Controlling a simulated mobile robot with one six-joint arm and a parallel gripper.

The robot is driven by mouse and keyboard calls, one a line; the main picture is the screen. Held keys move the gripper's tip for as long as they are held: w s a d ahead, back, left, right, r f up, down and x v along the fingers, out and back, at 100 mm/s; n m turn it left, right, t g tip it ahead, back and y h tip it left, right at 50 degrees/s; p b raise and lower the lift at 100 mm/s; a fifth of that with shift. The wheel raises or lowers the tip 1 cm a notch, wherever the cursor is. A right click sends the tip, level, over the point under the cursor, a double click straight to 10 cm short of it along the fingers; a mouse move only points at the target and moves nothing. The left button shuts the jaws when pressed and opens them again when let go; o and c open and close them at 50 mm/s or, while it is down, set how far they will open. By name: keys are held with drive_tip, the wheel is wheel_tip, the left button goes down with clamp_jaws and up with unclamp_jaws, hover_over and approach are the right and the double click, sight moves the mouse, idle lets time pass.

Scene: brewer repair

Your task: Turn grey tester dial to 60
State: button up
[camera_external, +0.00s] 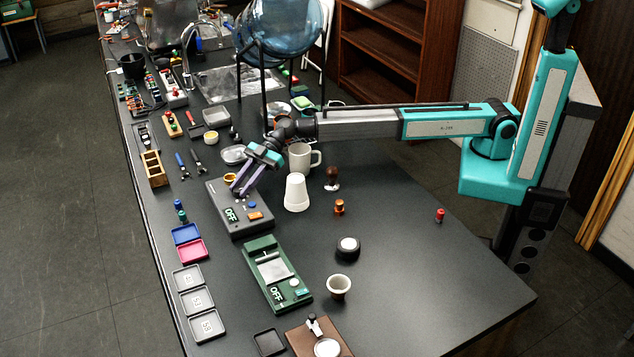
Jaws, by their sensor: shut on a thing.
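The grey tester (233,230) lies on the black bench, left of the middle. Its small display reads OFF (231,215). A blue button (252,204) and an orange button (254,215) show on its top. My gripper (237,190) points down at the tester's upper part, and its purple fingers are shut on the dial there. The fingers hide the dial, so its setting cannot be read.
A white upturned cup (296,192) and a white mug (301,157) stand close to the right of my gripper. A green device (290,303) with an OFF display lies nearer the camera. Blue (186,234) and pink (191,250) trays lie to the left. The bench's right part is mostly clear.

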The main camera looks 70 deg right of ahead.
drive_tip(key=shift+m, duration=0.3)
drive_tip(key=o, duration=1)
drive_tip(key=shift+o, duration=0.2)
drive_tip(key=b+v, duration=0.3)
drive_tip(key=v, duration=1.1)
drive_tip(key=shift+s+b, duration=0.3)
drive_tip(key=shift+b, duration=0.05)
drive_tip(key=shift+a, duration=0.15)
